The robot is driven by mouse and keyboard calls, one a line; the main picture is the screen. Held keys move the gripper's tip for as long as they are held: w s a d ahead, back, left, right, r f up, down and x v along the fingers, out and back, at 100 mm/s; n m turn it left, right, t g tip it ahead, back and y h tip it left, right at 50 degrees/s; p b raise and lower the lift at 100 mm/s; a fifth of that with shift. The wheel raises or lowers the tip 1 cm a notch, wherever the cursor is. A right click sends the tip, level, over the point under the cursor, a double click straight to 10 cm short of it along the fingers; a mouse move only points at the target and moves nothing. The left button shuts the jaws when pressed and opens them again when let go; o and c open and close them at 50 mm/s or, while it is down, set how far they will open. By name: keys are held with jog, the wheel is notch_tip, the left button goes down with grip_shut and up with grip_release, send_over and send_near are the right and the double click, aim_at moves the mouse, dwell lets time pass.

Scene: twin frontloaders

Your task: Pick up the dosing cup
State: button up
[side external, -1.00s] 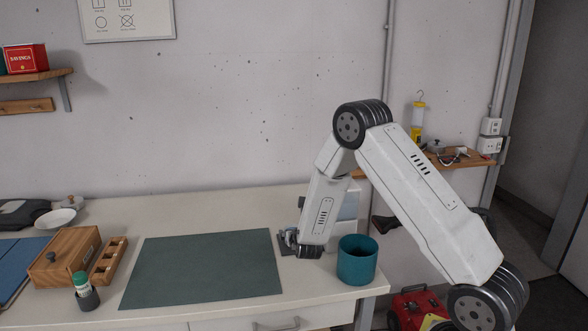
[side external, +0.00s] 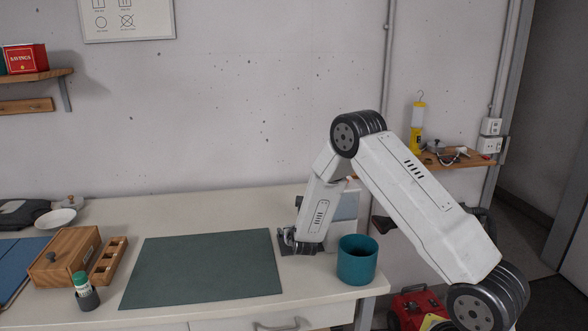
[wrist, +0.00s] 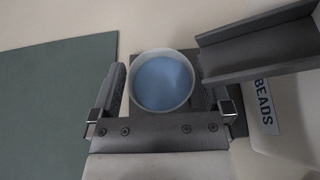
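The dosing cup (wrist: 162,80) shows in the wrist view from above as a round cup with a pale rim and a blue inside. It stands between the two fingers of my gripper (wrist: 164,88), close to both. The fingers look open around it, with a narrow gap at the left; contact on the right is hard to tell. In the side view my gripper (side external: 299,243) is low over the table, right of the green mat, and the cup is hidden there.
A dark grey trough (wrist: 262,45) with a "BEADS" label (wrist: 265,105) below it is close to the right of the cup. A teal container (side external: 357,262) stands right of my gripper near the table edge. The green mat (side external: 205,268) at left is clear.

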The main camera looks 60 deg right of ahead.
jog(key=c, duration=1.1)
jog(key=shift+a+r, duration=0.1)
jog(key=shift+c, duration=0.3)
jog(key=shift+w+a+r, duration=0.2)
jog(key=shift+w+r, duration=0.15)
jog(key=shift+r, duration=0.1)
jog(key=w+a+r, duration=0.7)
jog(key=w+a, duration=0.2)
jog(key=shift+a, duration=0.15)
jog(key=shift+w, duration=0.1)
